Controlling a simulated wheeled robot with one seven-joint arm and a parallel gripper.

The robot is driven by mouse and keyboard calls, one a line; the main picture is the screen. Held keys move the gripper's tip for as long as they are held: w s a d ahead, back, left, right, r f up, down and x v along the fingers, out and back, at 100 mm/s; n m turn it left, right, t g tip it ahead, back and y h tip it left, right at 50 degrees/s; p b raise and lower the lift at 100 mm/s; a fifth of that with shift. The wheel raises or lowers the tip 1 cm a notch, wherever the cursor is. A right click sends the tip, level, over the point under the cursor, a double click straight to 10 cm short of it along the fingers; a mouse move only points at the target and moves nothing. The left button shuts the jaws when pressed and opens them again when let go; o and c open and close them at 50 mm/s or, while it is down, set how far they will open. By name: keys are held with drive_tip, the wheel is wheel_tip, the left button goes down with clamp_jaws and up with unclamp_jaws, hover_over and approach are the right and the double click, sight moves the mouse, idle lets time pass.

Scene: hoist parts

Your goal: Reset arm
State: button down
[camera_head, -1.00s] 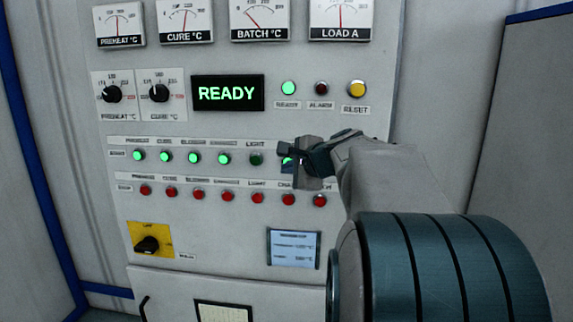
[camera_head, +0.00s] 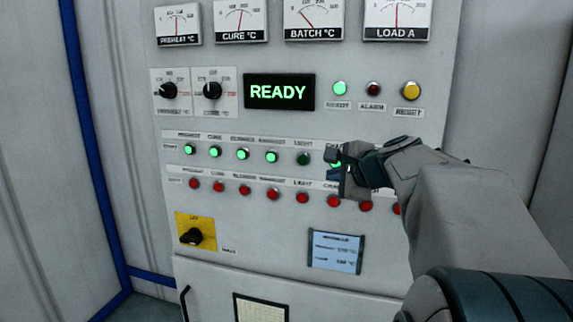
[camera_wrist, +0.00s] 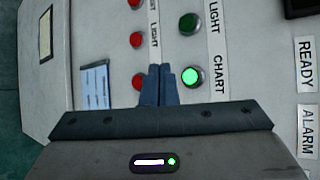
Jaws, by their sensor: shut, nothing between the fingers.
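My gripper (camera_head: 345,172) is shut and empty in front of the control panel (camera_head: 250,230), at the right part of the two button rows. In the wrist view, my gripper's closed fingertips (camera_wrist: 158,85) lie between a red button (camera_wrist: 139,81) and the lit green CHART button (camera_wrist: 190,76). Whether the tips touch the panel cannot be told. In the head view my gripper partly hides the right end of the green row. The display (camera_head: 280,92) reads READY, and the green READY lamp (camera_head: 340,88) is lit. The ALARM lamp (camera_head: 374,88) is dark red.
A yellow RESET button (camera_head: 411,91) sits at the upper right. Gauges line the top, two knobs (camera_head: 212,91) sit left of the display, and a yellow-plated switch (camera_head: 193,236) is at lower left. A small paper label (camera_head: 336,251) is below. Blue-edged walls stand beside the panel.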

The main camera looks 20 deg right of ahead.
drive_tip(key=s+a+f+n+g+y, duration=0.1)
drive_tip(key=s+a+f+n+g, duration=0.4)
drive_tip(key=s+a+f+n, duration=0.6)
drive_tip(key=s+a+f+n+g+h, duration=0.2)
drive_tip(key=s+a+f+n+g, duration=0.3)
drive_tip(key=s+f+n, duration=0.3)
drive_tip(key=s+f, duration=0.3)
drive_tip(key=shift+f+n+p, duration=0.25)
drive_tip(key=shift+n+p, duration=0.05)
drive_tip(key=shift+p, duration=0.05)
